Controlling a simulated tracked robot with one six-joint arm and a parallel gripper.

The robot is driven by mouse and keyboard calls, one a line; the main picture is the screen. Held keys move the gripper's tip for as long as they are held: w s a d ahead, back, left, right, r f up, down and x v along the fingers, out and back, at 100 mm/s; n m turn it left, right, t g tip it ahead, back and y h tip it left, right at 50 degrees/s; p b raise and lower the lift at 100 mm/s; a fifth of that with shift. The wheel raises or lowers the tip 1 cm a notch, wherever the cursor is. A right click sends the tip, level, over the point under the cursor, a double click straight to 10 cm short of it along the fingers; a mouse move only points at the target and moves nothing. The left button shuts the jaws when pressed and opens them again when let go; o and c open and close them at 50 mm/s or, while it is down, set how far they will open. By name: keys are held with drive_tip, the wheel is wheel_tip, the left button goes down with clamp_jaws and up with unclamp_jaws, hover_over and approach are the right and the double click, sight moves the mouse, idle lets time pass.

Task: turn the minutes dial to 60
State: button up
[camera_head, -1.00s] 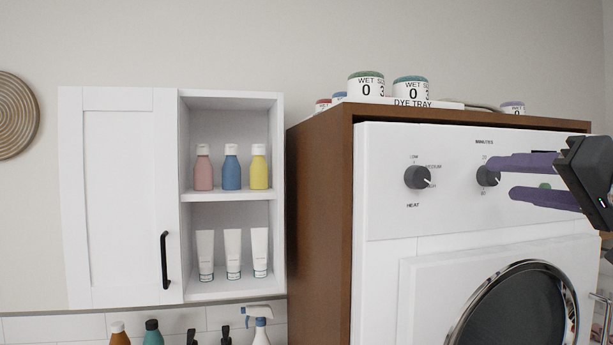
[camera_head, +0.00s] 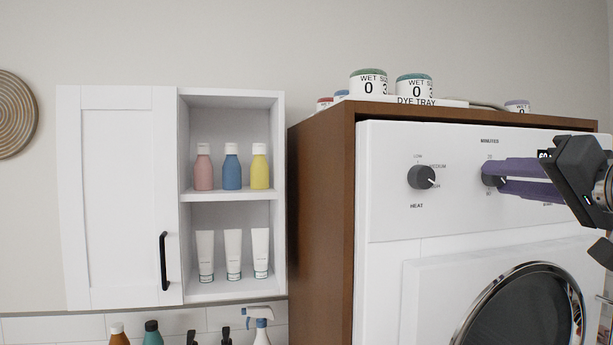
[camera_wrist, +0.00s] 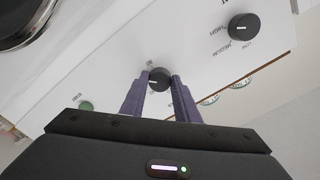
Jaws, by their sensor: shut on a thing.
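The minutes dial (camera_wrist: 159,79) is a dark round knob with a pale pointer line, on the white front panel of the machine. In the head view the minutes dial (camera_head: 487,175) is mostly covered by my gripper. My gripper (camera_head: 500,178) has purple fingers and reaches in from the right. In the wrist view the fingers (camera_wrist: 162,80) stand on either side of the dial, shut on it. The numbers round the dial are too small or too hidden to read surely.
The heat dial (camera_head: 421,177) is to the left on the same panel. A green button (camera_wrist: 86,106) shows in the wrist view. The round door (camera_head: 530,310) is below. Several labelled jars and a dye tray (camera_head: 430,102) stand on top. A wall cabinet (camera_head: 120,200) is at left.

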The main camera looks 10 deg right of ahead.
drive_tip(key=shift+c, duration=1.4)
drive_tip(key=shift+n, duration=0.3)
drive_tip(key=shift+d+n, duration=0.1)
drive_tip(key=shift+n, duration=0.9)
drive_tip(key=shift+f, duration=0.1)
drive_tip(key=o, duration=1)
drive_tip(key=shift+o, duration=0.2)
